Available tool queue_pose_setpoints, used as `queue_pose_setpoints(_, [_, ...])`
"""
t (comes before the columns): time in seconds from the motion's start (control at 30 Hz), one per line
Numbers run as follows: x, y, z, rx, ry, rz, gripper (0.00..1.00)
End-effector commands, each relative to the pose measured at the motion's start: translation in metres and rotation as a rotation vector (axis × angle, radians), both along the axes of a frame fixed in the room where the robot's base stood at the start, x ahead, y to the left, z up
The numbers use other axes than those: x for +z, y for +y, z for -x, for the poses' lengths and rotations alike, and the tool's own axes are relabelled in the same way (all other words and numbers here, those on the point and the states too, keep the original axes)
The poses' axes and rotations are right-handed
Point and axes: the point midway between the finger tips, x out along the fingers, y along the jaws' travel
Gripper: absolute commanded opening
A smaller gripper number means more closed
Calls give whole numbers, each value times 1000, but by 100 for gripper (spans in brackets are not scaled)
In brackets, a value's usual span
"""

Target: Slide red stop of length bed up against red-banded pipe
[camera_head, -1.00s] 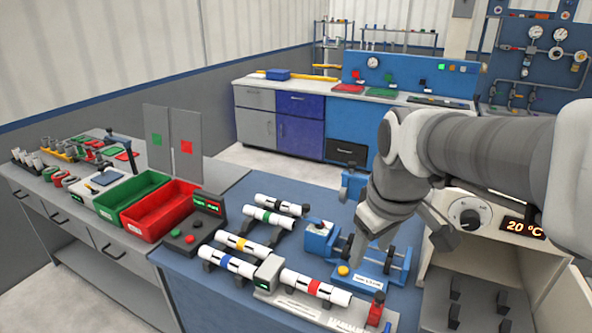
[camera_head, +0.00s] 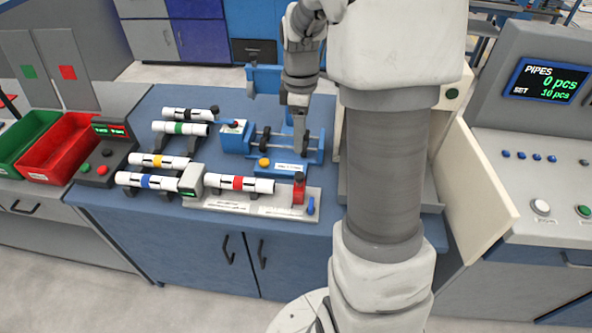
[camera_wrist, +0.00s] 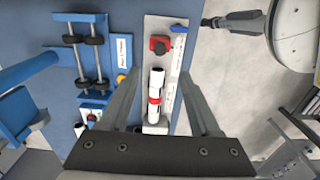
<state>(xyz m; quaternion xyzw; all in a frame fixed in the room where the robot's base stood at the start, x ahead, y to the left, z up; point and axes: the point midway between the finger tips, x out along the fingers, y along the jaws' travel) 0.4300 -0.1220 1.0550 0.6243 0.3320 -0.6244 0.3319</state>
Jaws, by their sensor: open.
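The red stop (camera_head: 299,190) stands near the right end of the grey length bed (camera_head: 225,206), with a blue handle (camera_head: 311,206) beside it. The red-banded pipe (camera_head: 252,185), white with black marks, lies on the bed to the left of the stop. A small gap separates the pipe's end from the stop. In the wrist view the stop (camera_wrist: 160,45) is beyond the pipe (camera_wrist: 156,80), again apart from it. My gripper (camera_head: 300,150) is open and empty, pointing down. In the wrist view its fingers (camera_wrist: 158,76) are spread on either side of the pipe.
A blue roller device (camera_head: 235,140) with a yellow button stands behind the bed. Blue-banded (camera_head: 133,180), yellow-banded, green-banded and black-banded pipes lie on the left. A grey block with a green display (camera_head: 191,180) is at the pipe's left end. Red and green bins stand further left.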

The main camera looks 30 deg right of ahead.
Motion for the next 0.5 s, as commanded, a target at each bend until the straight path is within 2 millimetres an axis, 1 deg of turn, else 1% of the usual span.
queue_pose_setpoints(0.03, [-13,0,1,0,5,-1,63])
queue_pose_setpoints(0.1, [-29,1,1,0,5,-1,63])
queue_pose_setpoints(0.4, [-94,1,1,1,4,-1,63])
queue_pose_setpoints(0.5, [-113,1,1,0,4,-1,63])
